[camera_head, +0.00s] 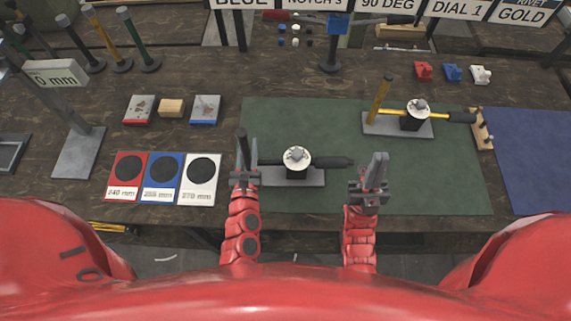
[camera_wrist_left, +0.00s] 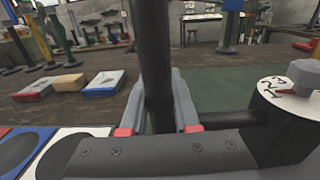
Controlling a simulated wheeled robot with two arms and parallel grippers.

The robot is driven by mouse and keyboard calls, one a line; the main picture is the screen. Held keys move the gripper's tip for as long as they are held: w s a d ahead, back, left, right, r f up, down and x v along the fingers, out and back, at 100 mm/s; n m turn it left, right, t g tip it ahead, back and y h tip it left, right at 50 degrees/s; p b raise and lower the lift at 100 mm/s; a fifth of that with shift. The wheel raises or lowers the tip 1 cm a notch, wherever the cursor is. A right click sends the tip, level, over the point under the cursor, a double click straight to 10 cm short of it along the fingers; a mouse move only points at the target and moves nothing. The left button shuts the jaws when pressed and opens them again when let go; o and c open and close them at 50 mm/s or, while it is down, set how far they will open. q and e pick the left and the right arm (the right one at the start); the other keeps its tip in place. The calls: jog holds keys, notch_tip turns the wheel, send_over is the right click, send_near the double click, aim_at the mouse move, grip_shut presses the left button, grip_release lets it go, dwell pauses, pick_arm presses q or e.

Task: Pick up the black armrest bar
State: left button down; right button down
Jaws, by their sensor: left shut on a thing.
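The black armrest bar (camera_head: 242,139) stands upright at the left end of a grey base plate (camera_head: 307,179) on the green mat. My left gripper (camera_head: 246,170) is shut on this bar. In the left wrist view the bar (camera_wrist_left: 155,55) rises between the two grey fingers. A black horizontal rod with a thick grip (camera_head: 333,162) runs through a white-topped hub (camera_head: 296,157) on the same plate. Whether the bar is clear of the plate is hidden. My right gripper (camera_head: 376,174) is right of the plate, empty; its finger gap is unclear.
A similar fixture with a yellow bar (camera_head: 380,98) stands behind on the green mat (camera_head: 440,190). Red, blue and white cards (camera_head: 162,178) lie to the left. A grey stand with a "0 mm" sign (camera_head: 55,73) is further left. A blue mat (camera_head: 540,160) is at right.

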aim_at(244, 132)
pick_arm(q)
notch_tip(244, 132, up, 8)
jog(key=shift+r, duration=0.1)
jog(key=shift+f, duration=4.05)
